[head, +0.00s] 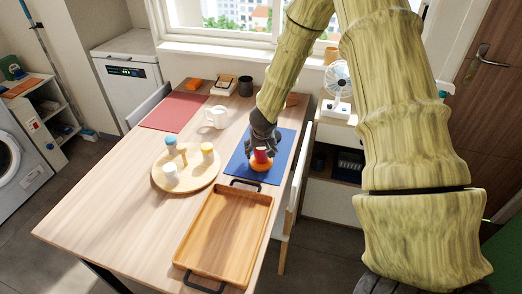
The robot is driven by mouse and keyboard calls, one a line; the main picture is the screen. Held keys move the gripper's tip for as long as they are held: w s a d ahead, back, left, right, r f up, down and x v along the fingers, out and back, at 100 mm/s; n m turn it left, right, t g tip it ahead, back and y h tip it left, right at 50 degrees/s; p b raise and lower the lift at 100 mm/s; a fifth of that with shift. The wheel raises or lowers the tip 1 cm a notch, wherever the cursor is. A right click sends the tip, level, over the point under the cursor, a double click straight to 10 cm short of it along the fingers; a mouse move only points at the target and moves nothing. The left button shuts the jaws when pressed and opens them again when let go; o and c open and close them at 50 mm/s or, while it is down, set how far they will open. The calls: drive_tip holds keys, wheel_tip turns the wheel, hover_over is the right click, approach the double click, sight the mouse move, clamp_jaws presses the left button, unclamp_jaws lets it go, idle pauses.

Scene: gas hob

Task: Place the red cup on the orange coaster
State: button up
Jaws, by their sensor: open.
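The small red cup (262,157) is on or right above the orange coaster (260,167) on the blue placemat; any gap between them is too small to tell. My gripper (262,150) is dark and points down over the cup, with its fingers open at the cup's upper part. The fingers hide much of the cup, and I cannot tell if they touch it.
The blue placemat (240,168) lies on the wooden table (110,205). A wooden tray (230,225) with black handles is in front. A round board (196,184) with several small cups is left. A white mug (216,117) stands behind. The table's front left is clear.

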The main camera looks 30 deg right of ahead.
drive_tip(key=shift+s+r, duration=0.1)
drive_tip(key=shift+r, duration=0.45)
drive_tip(key=p+v, duration=0.1)
drive_tip(key=v, duration=1)
drive_tip(key=shift+p, duration=0.35)
drive_tip(key=shift+s+a, duration=0.1)
